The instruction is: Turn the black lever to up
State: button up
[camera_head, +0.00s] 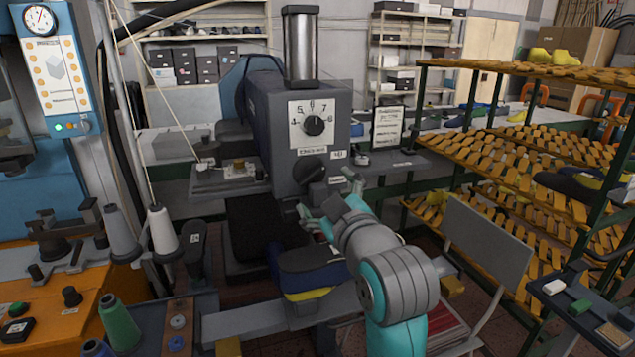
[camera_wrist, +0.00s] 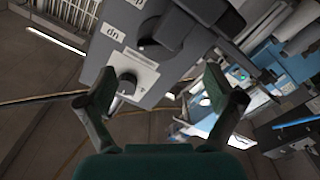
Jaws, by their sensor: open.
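The black lever (camera_head: 309,170) is on the front of the dark grey machine, below the numbered dial. Small white labels sit to its right, one above the other; the upper reads "UP" (camera_head: 338,155). In the wrist view the black lever (camera_wrist: 165,28) shows near the top, beyond my fingers, with the "UP" label (camera_wrist: 113,33) beside it, turned over. Its exact angle is hard to tell. My gripper (camera_head: 333,202) is open and empty, below and right of the lever in the head view. In the wrist view its fingers (camera_wrist: 150,90) are wide apart, with no visible contact.
The round dial (camera_head: 314,125) sits above the lever and also shows in the wrist view (camera_wrist: 126,84). A blue and yellow shoe last (camera_head: 308,272) lies below my gripper. A grey chair (camera_head: 487,245) and shelves of orange pieces (camera_head: 520,150) stand at the right.

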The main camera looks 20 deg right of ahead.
jog(key=shift+s, duration=2.25)
jog(key=shift+f, duration=0.1)
jog(key=s+f+m+g, duration=0.1)
jog(key=s+f, duration=0.3)
jog(key=f, duration=0.5)
jog(key=s+f+m, duration=0.1)
jog(key=s+f, duration=0.3)
jog(key=f, duration=0.6)
jog(key=s+f+m+g, duration=0.1)
jog(key=s+f, duration=0.4)
jog(key=f, duration=0.4)
jog(key=s+f+m, duration=0.2)
jog(key=s+f, duration=0.2)
jog(key=s, duration=1)
jog(key=s+f+m+g, duration=0.1)
jog(key=s+f, duration=0.3)
jog(key=s, duration=1.1)
jog(key=shift+s+f+m, duration=0.15)
jog(key=shift+f+m, duration=0.15)
jog(key=shift+m, duration=0.3)
